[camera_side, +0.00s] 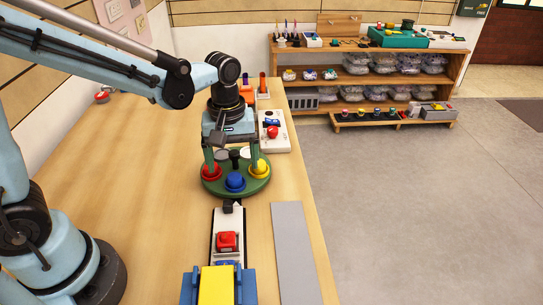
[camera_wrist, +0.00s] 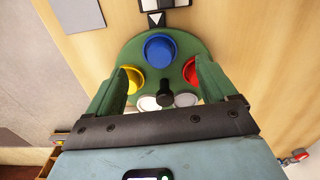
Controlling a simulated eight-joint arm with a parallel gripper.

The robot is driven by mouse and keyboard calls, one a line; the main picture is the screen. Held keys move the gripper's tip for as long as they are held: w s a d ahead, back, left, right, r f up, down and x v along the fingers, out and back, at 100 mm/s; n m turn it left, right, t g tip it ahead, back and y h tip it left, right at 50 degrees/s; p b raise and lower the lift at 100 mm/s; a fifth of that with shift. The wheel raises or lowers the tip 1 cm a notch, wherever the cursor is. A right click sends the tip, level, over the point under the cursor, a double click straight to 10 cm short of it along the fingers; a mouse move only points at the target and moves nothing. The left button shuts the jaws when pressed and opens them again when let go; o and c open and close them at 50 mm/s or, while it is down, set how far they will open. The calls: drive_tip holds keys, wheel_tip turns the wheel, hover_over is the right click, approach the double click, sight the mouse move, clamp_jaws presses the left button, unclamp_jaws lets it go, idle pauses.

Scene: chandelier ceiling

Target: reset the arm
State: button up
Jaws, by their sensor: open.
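My gripper (camera_side: 231,160) is open and points down over a round green plate (camera_side: 236,190) on the wooden table. In the wrist view its two green fingers (camera_wrist: 160,68) stand apart with nothing held between them. The plate carries a red cup (camera_side: 211,172), a blue cup (camera_side: 235,182), a yellow cup (camera_side: 258,168) and white round pieces (camera_wrist: 149,103). A black knob (camera_wrist: 167,88) stands near the plate's middle, between the fingers in the wrist view. The fingers partly cover the red and yellow cups there; I cannot tell whether they touch anything.
A white box with a red button (camera_side: 273,132) stands behind the plate. In front is a track with a red block (camera_side: 227,241) and a blue-and-yellow unit (camera_side: 217,285). A grey strip (camera_side: 291,255) lies at right. The table's left part is mostly clear. Shelves (camera_side: 375,75) stand beyond.

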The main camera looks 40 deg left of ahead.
drive_tip(key=shift+r, duration=2.1)
drive_tip(key=shift+s+a+r+m, duration=0.15)
drive_tip(key=shift+s+r+m, duration=0.1)
drive_tip(key=shift+s+m, duration=0.05)
drive_tip(key=s+a+r+m+t, duration=0.2)
drive_tip(key=s+a+m+t, duration=0.1)
drive_tip(key=s+m+t, duration=0.2)
drive_tip(key=m+t, duration=0.2)
drive_tip(key=m, duration=0.2)
drive_tip(key=shift+s+a, duration=0.25)
drive_tip(key=shift+a, duration=0.05)
